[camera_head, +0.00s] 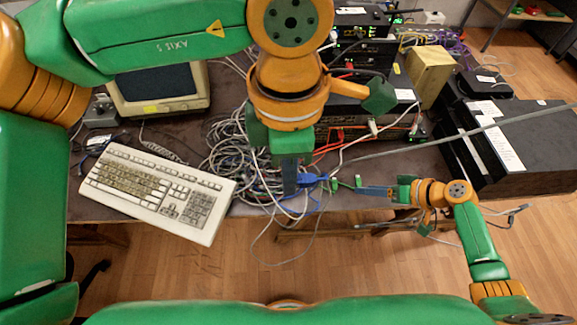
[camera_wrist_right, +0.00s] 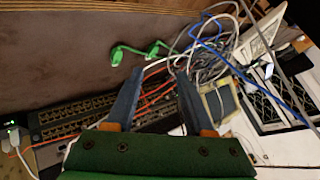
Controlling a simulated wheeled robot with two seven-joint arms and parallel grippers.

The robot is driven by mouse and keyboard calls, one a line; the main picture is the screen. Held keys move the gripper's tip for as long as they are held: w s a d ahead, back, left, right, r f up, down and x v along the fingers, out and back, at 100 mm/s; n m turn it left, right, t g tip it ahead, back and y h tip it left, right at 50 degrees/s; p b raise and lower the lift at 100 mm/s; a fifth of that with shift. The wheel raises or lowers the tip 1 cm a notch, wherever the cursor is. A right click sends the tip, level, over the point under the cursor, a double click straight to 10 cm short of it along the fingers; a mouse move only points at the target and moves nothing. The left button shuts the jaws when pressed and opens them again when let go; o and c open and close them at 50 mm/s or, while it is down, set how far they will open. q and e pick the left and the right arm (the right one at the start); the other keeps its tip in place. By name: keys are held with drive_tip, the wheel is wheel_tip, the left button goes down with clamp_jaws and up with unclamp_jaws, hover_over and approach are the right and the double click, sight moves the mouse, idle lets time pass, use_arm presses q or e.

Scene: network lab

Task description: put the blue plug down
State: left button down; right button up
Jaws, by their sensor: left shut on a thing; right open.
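The blue plug (camera_head: 314,180) is at the front of the table in the head view, at the fingertips of my left gripper (camera_head: 291,186). My left gripper points down and is shut on it; the exact grip is partly hidden by the fingers. Whether the plug touches the table is hard to tell. My right gripper (camera_head: 376,192) is to the right of the blue plug, open and empty. Its two spread fingers (camera_wrist_right: 155,95) also show in the right wrist view. I cannot pick out the blue plug in the right wrist view.
A green plug (camera_head: 336,184) lies between the blue plug and my right gripper. Tangled cables (camera_head: 236,155) fill the table's middle, beside a keyboard (camera_head: 158,190). A monitor (camera_head: 160,88) and network switches (camera_head: 362,128) stand behind. Black cases (camera_head: 515,150) are at right.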

drive_tip(key=s+d+f+m+g+h, duration=0.25)
drive_tip(key=s+f+h, duration=0.35)
drive_tip(key=s+f, duration=1.2)
drive_tip(key=s+a+f+n+g, duration=0.1)
drive_tip(key=s+a+f, duration=0.2)
drive_tip(key=s, duration=0.4)
drive_tip(key=s+a+f+n+g+h, duration=0.1)
drive_tip(key=s+a+f, duration=0.2)
drive_tip(key=s+f, duration=0.2)
drive_tip(key=shift+s+h, duration=0.3)
drive_tip(key=shift+s, duration=0.7)
